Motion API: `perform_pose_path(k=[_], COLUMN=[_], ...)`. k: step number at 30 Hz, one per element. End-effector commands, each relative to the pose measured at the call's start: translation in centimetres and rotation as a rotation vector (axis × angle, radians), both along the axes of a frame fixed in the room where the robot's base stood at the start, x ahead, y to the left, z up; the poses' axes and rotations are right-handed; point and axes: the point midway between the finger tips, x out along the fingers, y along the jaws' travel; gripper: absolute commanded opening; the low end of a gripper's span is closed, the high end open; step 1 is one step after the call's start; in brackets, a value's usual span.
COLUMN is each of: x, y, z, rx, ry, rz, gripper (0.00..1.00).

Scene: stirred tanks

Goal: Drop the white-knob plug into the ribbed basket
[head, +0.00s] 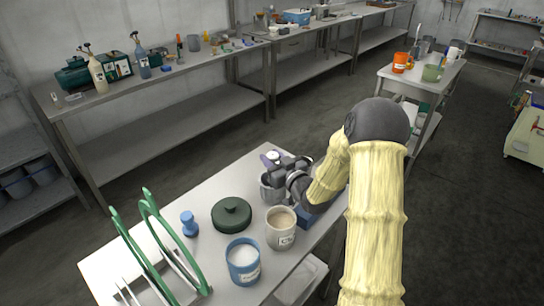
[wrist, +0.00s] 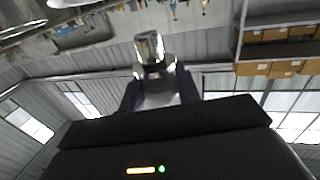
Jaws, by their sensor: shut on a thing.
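My gripper (head: 276,162) is over the near table's right part in the head view. In the wrist view my gripper (wrist: 161,88) has its purple fingers closed on the plug (wrist: 150,48). The plug has a shiny metal end and a pale white part between the fingers. In the head view a small pale piece shows at the gripper's tip, partly hidden by it. A grey vessel (head: 268,190) stands on the table just below the gripper, partly covered by it. I cannot tell clearly whether this is the ribbed basket.
The near table (head: 225,175) also holds a dark green lidded disc (head: 231,214), a beige mug (head: 281,236), a blue mug (head: 243,264), a blue knobbed piece (head: 189,224) and a green rack (head: 160,250). A blue block (head: 308,216) lies beside my arm. The table's back left is clear.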

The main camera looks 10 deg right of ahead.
Motion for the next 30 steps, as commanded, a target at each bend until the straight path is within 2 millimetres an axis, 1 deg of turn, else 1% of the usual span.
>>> perform_pose_path(k=[1, 10, 22, 23, 24, 26, 27, 30], x=[0.0, 0.0, 0.0, 0.0, 0.0, 0.0, 0.0, 0.0], y=[0.0, 0.1, 0.1, 0.1, 0.1, 0.1, 0.1, 0.1], z=[-0.5, -2.2, -2.4, -2.4, -2.4, -2.4, -2.4, -2.4], rx=[0.0, 0.0, -0.001, -0.001, -0.001, -0.001, -0.001, -0.001], ry=[0.0, -0.001, -0.001, -0.001, -0.001, -0.001, -0.001, -0.001], rz=[0.0, 0.002, 0.001, 0.001, 0.001, 0.001, 0.001, 0.001], gripper=[0.09, 0.09, 0.09, 0.37, 0.44, 0.56, 0.58, 0.58])
